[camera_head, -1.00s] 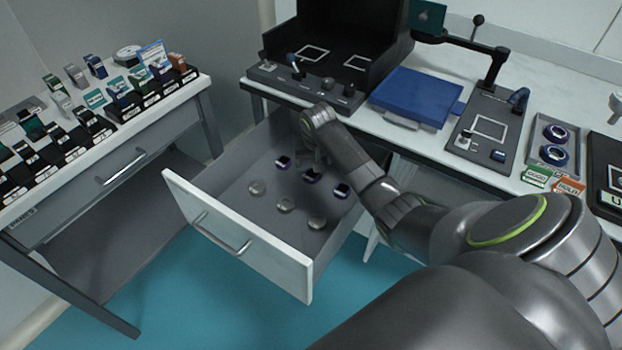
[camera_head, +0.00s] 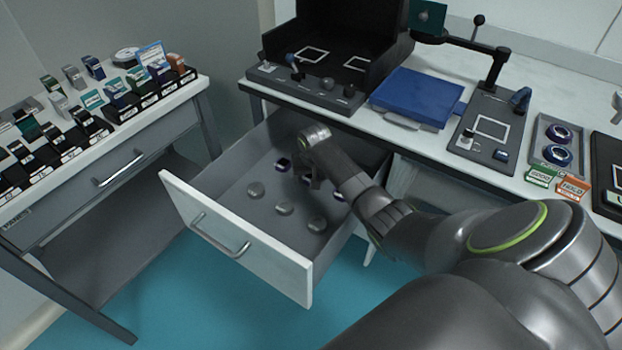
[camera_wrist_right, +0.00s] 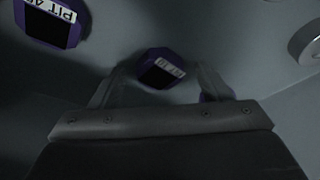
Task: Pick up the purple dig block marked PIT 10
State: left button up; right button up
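In the right wrist view, the purple block (camera_wrist_right: 162,70) with a dark face and a white label, which seems to read PIT 10 upside down, lies on the drawer floor. My right gripper (camera_wrist_right: 160,80) is open, its two fingers apart with the block showing between and just beyond their tips. I cannot tell whether they touch it. In the head view, my right gripper (camera_head: 316,180) reaches down into the open drawer (camera_head: 232,240) and mostly hides the middle purple block. My left gripper is out of view.
Another purple block (camera_wrist_right: 50,22) with a PIT label lies to the left in the wrist view. Several round grey pieces (camera_head: 285,208) lie in the drawer. Purple blocks (camera_head: 283,165) (camera_head: 340,197) sit on both sides of my gripper. The drawer walls surround it.

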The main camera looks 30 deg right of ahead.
jog(key=c, duration=1)
jog(key=shift+r, duration=0.15)
jog(key=shift+c, duration=0.2)
